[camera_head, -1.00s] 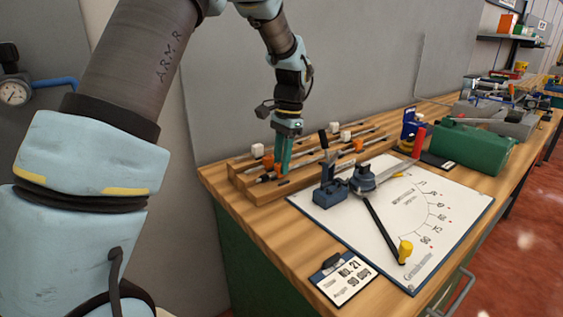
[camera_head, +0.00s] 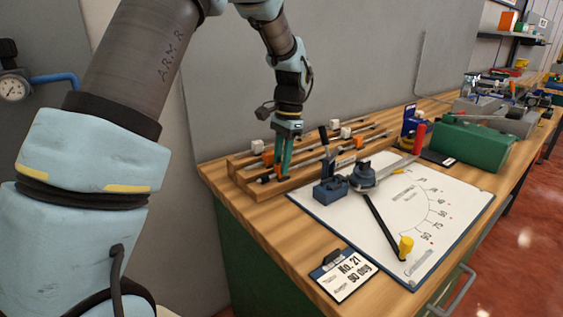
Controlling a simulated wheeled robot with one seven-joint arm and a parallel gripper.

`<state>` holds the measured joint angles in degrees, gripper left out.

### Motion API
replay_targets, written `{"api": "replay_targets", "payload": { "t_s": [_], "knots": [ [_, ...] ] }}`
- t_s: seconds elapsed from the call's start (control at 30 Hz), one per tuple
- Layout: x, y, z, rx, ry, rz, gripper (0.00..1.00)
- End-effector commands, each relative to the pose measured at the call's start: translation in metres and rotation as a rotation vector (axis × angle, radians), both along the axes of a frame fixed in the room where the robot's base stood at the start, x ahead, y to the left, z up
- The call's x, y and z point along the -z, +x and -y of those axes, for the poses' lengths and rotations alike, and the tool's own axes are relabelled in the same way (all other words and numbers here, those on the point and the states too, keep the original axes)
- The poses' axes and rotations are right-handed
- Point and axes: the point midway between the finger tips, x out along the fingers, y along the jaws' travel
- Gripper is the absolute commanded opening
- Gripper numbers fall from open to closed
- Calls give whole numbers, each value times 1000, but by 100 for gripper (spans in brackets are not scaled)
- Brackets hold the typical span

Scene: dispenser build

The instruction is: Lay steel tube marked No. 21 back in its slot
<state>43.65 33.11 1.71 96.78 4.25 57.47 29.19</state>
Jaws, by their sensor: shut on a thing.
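My gripper (camera_head: 283,170) points down at the left part of the wooden rack (camera_head: 262,192), low over its front row. It is shut on a thin steel tube with a dark end (camera_head: 264,180), which lies along that row. The fingers hide part of the tube. I cannot tell whether it rests fully in its slot or just above it. No number is readable on it. Other thin tubes with white and orange tags (camera_head: 358,143) lie in the rack. A card (camera_head: 343,276) reading "No. 21" lies at the bench's near edge.
A blue bending tool (camera_head: 362,178) with a black upright handle and a long dark lever stands right of the rack, close to my gripper. It sits on a white angle board (camera_head: 440,205). A green case (camera_head: 472,145) stands further right. The wall is behind the rack.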

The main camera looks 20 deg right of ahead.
Motion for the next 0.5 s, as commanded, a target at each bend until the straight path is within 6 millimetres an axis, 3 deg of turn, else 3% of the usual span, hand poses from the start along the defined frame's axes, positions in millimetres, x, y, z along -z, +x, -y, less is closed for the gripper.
{"api": "replay_targets", "payload": {
  "t_s": [0.23, 0.27, 0.5],
  "knots": [
    [4, 0, 0, 0, 0, 0, 0],
    [4, 0, 0, 0, 0, 0, 27],
    [4, 0, 0, 0, 0, 0, 54]
  ]
}}
